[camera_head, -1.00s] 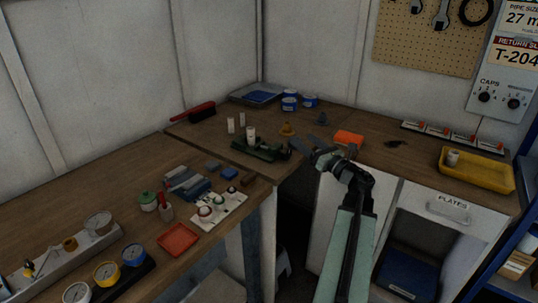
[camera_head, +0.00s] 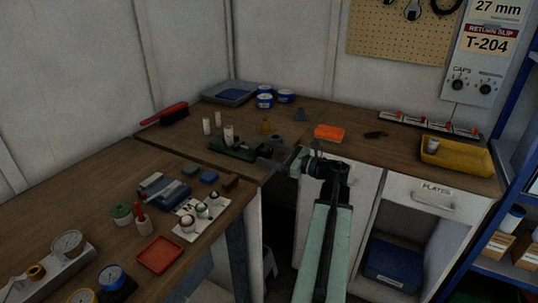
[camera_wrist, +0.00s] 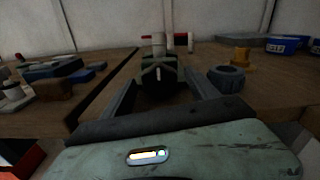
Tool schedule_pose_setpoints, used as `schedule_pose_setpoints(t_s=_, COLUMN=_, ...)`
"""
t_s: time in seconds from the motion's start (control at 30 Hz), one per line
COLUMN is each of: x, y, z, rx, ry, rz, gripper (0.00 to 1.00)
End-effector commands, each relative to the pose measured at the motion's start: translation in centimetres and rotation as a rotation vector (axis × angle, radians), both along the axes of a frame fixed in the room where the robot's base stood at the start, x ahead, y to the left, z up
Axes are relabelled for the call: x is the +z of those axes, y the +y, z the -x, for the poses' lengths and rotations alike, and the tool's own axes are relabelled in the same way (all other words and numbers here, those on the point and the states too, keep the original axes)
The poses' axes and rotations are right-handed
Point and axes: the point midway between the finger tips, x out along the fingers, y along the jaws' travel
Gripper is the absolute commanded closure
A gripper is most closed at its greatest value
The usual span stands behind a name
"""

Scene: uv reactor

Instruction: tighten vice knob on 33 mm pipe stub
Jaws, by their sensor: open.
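The green vice (camera_head: 236,150) stands on the far bench near the bench's front corner. A pale upright pipe stub (camera_head: 228,135) stands at the vice; it also shows in the wrist view (camera_wrist: 159,43). In the wrist view the vice's dark knob end (camera_wrist: 160,92) faces me, with a pale upright mark on it. My gripper (camera_head: 274,158) is at the knob end of the vice in the head view. In the wrist view my gripper (camera_wrist: 162,82) is open, one finger on each side of the knob end. I cannot tell whether either finger touches it.
A dark round part (camera_wrist: 227,77) and a yellow fitting (camera_wrist: 241,56) are close right of my right finger. A brown block (camera_wrist: 43,90) lies left. An orange box (camera_head: 329,132) and yellow tray (camera_head: 457,160) sit farther right. A gap separates the two benches.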

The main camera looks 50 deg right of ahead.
Motion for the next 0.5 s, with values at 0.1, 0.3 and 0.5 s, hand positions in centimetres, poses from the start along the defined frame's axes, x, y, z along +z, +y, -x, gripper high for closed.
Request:
schedule_pose_setpoints(t_s=0.1, x=0.00, y=0.04, z=-0.17, rx=0.000, ry=0.000, rz=0.000, gripper=0.31)
schedule_pose_setpoints(t_s=0.3, x=0.01, y=0.06, z=-0.17, rx=0.000, ry=0.000, rz=0.000, gripper=0.51)
schedule_pose_setpoints(t_s=0.5, x=0.01, y=0.08, z=-0.18, rx=0.000, ry=0.000, rz=-0.001, gripper=0.94)
